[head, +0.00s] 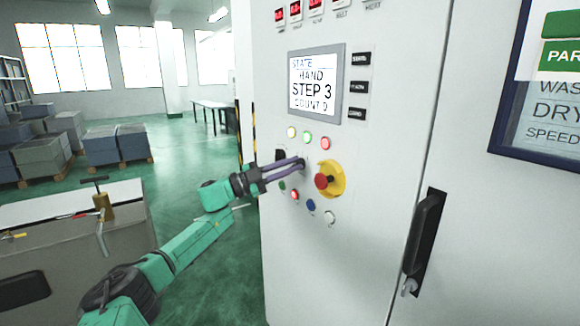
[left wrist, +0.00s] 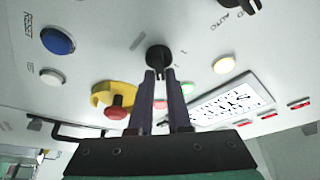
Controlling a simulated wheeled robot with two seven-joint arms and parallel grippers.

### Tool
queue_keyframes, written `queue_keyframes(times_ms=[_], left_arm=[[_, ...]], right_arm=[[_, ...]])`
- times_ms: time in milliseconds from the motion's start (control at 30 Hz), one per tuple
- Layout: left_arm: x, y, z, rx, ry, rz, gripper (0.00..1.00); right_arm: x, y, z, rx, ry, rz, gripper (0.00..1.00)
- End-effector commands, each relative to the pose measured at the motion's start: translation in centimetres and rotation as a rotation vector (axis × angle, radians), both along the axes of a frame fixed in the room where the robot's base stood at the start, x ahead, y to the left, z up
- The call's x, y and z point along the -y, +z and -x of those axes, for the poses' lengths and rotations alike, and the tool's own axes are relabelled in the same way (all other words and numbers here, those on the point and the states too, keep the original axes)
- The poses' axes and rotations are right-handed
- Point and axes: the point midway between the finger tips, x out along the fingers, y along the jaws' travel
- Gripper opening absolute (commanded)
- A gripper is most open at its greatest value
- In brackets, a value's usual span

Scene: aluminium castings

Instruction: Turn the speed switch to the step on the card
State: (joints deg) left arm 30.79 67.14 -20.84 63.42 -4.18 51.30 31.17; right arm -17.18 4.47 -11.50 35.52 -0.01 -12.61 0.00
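The speed switch is a black knob (left wrist: 158,57) on the pale cabinet front. My left gripper (head: 301,163) reaches it from the left, and its two purple fingers stand close together. In the left wrist view the fingertips (left wrist: 160,74) lie on either side of the knob's handle and look shut on it. The fingers hide part of the knob, and its pointing direction is unclear. A card (head: 545,110) in a dark blue frame hangs at the right; its "SPEED" line is cut off by the picture edge. My right gripper is not in view.
The display (head: 315,85) reads "HAND", "STEP 3", "COUNT 0". A red emergency button (head: 321,181) on a yellow base sits just right of my fingers. Coloured buttons surround the knob. A black door handle (head: 424,235) is further right. A workbench (head: 60,215) stands at left.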

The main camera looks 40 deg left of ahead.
Motion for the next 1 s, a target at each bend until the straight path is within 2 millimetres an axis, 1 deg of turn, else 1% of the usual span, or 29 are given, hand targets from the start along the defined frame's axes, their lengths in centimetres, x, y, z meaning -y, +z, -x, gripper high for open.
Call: queue_keyframes(times_ms=[33, 67, 367, 533, 800, 867, 1000], left_arm=[[0.0, -0.1, 0.0, -0.002, -0.001, -0.001, 0.37], [0.0, -0.1, 0.0, -0.002, 0.000, 0.000, 0.44], [0.0, 0.0, 0.0, 0.000, 0.000, 0.001, 0.44], [-0.5, -0.7, 0.7, -0.003, 0.002, 0.000, 0.44], [-2.8, -2.4, 4.1, -0.007, 0.003, -0.001, 0.44], [-3.1, -2.6, 4.8, -0.006, -0.001, -0.004, 0.44], [-4.5, -3.1, 6.7, -0.006, 0.001, 0.001, 0.44]], right_arm=[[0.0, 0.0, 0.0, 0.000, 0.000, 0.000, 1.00], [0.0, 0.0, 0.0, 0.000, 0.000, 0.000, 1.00], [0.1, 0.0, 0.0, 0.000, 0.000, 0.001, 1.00], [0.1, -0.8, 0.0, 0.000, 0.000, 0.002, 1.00], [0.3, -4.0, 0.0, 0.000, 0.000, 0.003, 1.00], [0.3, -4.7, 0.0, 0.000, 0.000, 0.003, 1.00], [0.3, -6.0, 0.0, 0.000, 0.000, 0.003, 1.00]])
